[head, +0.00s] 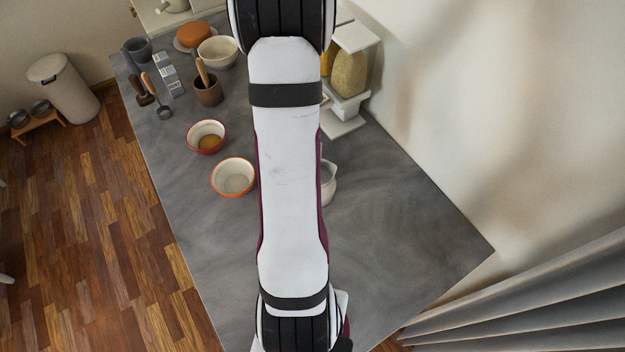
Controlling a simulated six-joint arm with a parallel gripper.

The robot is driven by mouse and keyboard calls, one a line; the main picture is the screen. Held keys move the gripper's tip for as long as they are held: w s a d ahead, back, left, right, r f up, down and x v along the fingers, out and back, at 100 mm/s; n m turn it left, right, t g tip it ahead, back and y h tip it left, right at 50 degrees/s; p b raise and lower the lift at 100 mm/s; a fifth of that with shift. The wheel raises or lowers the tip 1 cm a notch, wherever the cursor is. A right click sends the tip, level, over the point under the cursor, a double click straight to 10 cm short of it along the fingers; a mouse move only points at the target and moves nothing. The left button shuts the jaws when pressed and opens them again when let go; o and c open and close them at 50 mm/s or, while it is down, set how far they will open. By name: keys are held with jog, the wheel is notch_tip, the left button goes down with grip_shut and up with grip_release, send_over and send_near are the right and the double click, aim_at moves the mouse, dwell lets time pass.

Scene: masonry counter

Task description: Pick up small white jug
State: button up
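A white jug (328,184) stands on the grey counter (400,230), just right of my arm's long white link. Only its right part shows; the link hides the rest, so I cannot tell its full shape. My gripper is not in view. My arm crosses the middle of the head view from bottom to top.
Two orange-rimmed bowls (233,177) (206,136) sit left of my arm. Behind them are a brown pot (207,90), a cream bowl (217,52) and utensils (160,100). A glass jar (349,74) stands on a white stand at back right. The counter's right side is clear.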

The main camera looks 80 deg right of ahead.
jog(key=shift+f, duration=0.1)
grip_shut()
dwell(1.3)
